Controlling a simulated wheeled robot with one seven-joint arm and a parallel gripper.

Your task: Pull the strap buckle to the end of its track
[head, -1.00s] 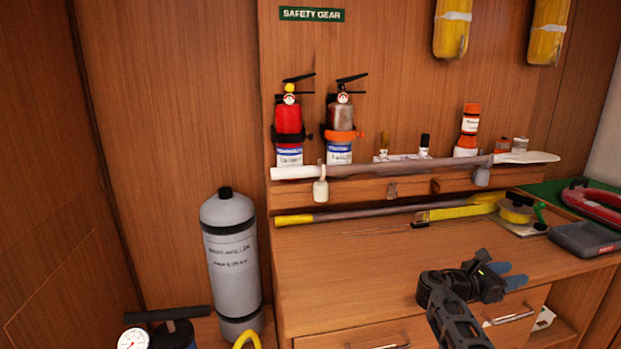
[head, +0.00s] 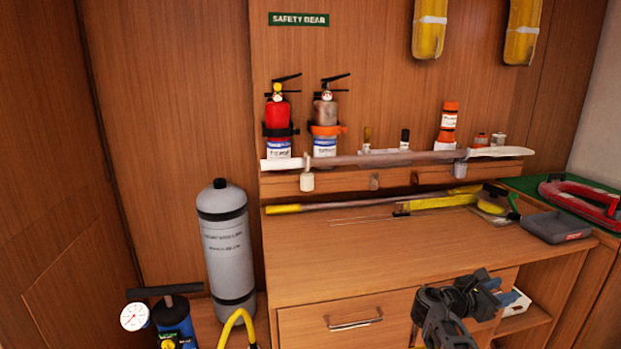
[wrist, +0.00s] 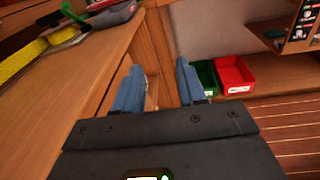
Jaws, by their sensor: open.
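A yellow strap (head: 438,202) lies along the back of the wooden bench top, under the shelf ledge, in the head view. A small dark piece (head: 401,213) on it may be the buckle, but it is too small to be sure. Yellow webbing (wrist: 22,62) also shows at the upper left of the wrist view. My gripper (head: 503,290) is in front of the bench's right side, well apart from the strap. In the wrist view its two blue fingers (wrist: 158,84) are spread with nothing between them.
The bench top (head: 350,255) is mostly clear at the front. A grey tray (head: 556,227) and a red-handled item (head: 585,203) sit at its right. A grey cylinder (head: 226,250) stands left. Red (wrist: 234,76) and green (wrist: 206,76) bins show in the wrist view.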

